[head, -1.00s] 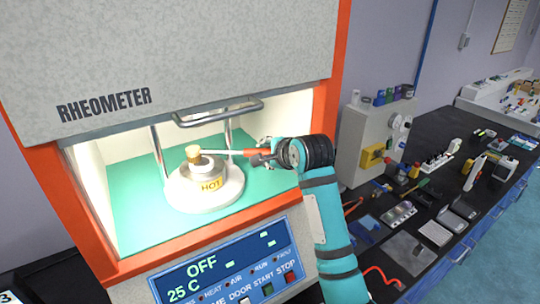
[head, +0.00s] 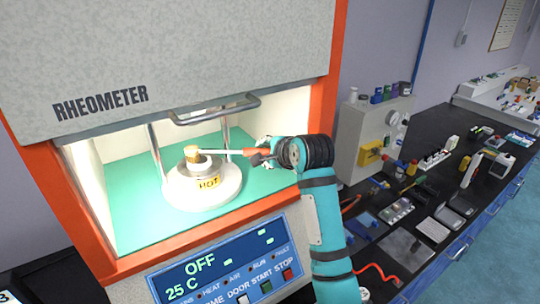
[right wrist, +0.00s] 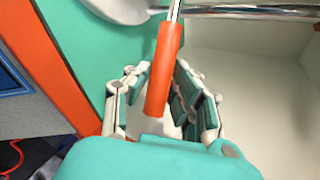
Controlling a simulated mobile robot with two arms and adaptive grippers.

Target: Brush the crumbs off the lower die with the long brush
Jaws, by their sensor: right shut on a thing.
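The long brush has an orange handle (head: 258,153), a thin pale shaft and a tan bristle head (head: 192,150). My right gripper (head: 266,155) is shut on the handle, which also shows between the fingers in the right wrist view (right wrist: 165,75). The brush lies nearly level, reaching left into the open chamber. Its bristle head is over the top of the lower die (head: 206,182), a round pale block with a yellow HOT label. I cannot tell whether the bristles touch it. Crumbs are too small to make out. My left gripper is not in view.
The rheometer's orange frame (head: 325,115) and raised grey door (head: 190,50) bound the chamber. A metal handle bar (head: 210,110) and upright posts stand close above and around the die. The teal floor (head: 140,210) is clear. A cluttered black bench (head: 450,185) lies right.

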